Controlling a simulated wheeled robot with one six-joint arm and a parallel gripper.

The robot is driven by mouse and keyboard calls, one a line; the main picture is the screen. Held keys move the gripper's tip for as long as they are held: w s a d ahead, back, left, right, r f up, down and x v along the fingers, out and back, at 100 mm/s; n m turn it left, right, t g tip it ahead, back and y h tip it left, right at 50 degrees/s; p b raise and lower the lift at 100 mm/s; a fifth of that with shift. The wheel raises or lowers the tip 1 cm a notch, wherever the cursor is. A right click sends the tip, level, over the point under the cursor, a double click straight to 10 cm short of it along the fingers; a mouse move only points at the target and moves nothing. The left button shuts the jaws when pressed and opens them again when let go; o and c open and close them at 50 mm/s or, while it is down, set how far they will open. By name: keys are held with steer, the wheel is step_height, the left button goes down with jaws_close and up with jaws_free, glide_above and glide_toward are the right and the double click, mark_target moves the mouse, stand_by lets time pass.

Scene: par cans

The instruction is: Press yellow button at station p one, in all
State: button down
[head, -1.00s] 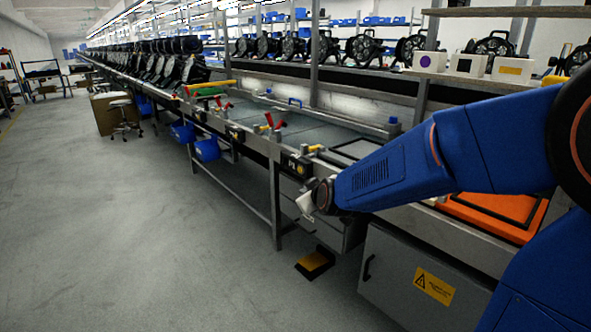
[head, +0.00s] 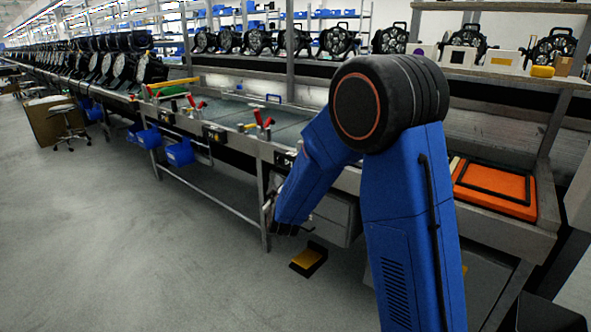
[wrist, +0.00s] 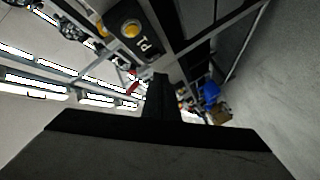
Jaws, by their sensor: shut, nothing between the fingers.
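The station P1 box (wrist: 143,38) is black with a white "P1" label, at the top of the wrist view, which is tilted. Its round yellow button (wrist: 131,29) shows clearly there. In the head view the P1 box (head: 284,160) is on the bench front, partly behind my arm, and I cannot make out its button. My gripper (head: 292,228) is low in front of the bench, below the box. In the wrist view my gripper's dark fingers (wrist: 161,80) are shut and empty, pointing up the picture, apart from the button.
A yellow and black foot pedal (head: 308,258) lies on the floor below my gripper. A drawer unit (head: 337,217) hangs under the bench. An orange tray (head: 495,188) is on the bench at right. Open floor (head: 120,235) extends to the left.

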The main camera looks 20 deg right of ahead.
steer(key=shift+w, duration=0.1)
stand_by(0.3)
steer(key=w+d, duration=0.5)
steer(key=d, duration=0.2)
stand_by(0.4)
steer(key=shift+w+d, duration=0.1)
stand_by(2.0)
steer(key=shift+w+d, duration=0.2)
steer(key=shift+d, duration=0.05)
steer(key=shift+w+d, duration=0.25)
steer(key=shift+d, duration=0.05)
stand_by(0.9)
stand_by(0.4)
steer(key=shift+s+a, duration=0.5)
steer(key=shift+a, duration=0.1)
steer(key=shift+a, duration=0.1)
